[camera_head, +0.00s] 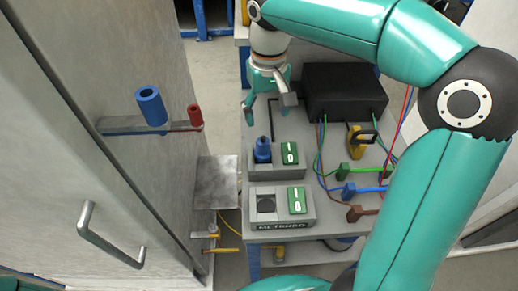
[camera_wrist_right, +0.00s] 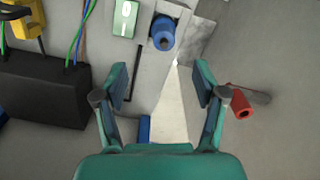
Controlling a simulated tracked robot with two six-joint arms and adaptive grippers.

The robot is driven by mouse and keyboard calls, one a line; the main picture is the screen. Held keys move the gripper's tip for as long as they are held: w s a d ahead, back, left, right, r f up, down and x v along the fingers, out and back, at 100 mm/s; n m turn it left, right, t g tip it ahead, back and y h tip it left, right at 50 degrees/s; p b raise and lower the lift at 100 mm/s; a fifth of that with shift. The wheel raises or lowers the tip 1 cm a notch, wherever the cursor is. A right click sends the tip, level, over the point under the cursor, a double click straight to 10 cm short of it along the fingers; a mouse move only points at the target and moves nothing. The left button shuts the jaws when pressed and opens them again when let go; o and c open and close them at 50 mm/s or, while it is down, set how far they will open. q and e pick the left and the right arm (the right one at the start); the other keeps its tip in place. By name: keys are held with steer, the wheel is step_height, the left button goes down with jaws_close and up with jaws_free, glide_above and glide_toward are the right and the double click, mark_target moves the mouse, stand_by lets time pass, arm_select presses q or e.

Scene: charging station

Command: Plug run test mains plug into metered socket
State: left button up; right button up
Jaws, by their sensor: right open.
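The blue mains plug (camera_head: 263,150) stands upright in the far socket block (camera_head: 290,170), beside a green switch. It also shows in the right wrist view (camera_wrist_right: 163,32), ahead of the fingers. The near socket block (camera_head: 280,220) has an empty round socket (camera_head: 266,205), a green switch and a front label that looks like "METERED". My right gripper (camera_head: 268,102) is open and empty. It hangs over the far end of the bench, beyond the plug and apart from it. Its two spread fingers show in the right wrist view (camera_wrist_right: 158,92). My left gripper is not in view.
A black box (camera_head: 344,91) with coloured cables stands on the bench, near a yellow clamp (camera_head: 361,138). Green, blue and brown connectors lie at the right. A cabinet at left carries a bracket with blue (camera_head: 151,106) and red (camera_head: 195,115) cylinders; the red one shows beside my fingers (camera_wrist_right: 241,103).

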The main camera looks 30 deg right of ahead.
mark_target(262, 149)
step_height(262, 149, down, 9)
steer(key=shift+w+r+b, duration=0.1)
steer(key=shift+r+b, duration=0.1)
steer(key=shift+b, duration=0.15)
steer(key=shift+w+a+f, duration=0.15)
steer(key=shift+f, duration=1.2)
steer(key=shift+w+a+f, duration=0.1)
steer(key=shift+w+f, duration=0.05)
steer(key=shift+f, duration=1.2)
steer(key=c, duration=1.3)
steer(key=shift+o, duration=0.2)
steer(key=shift+r, duration=0.2)
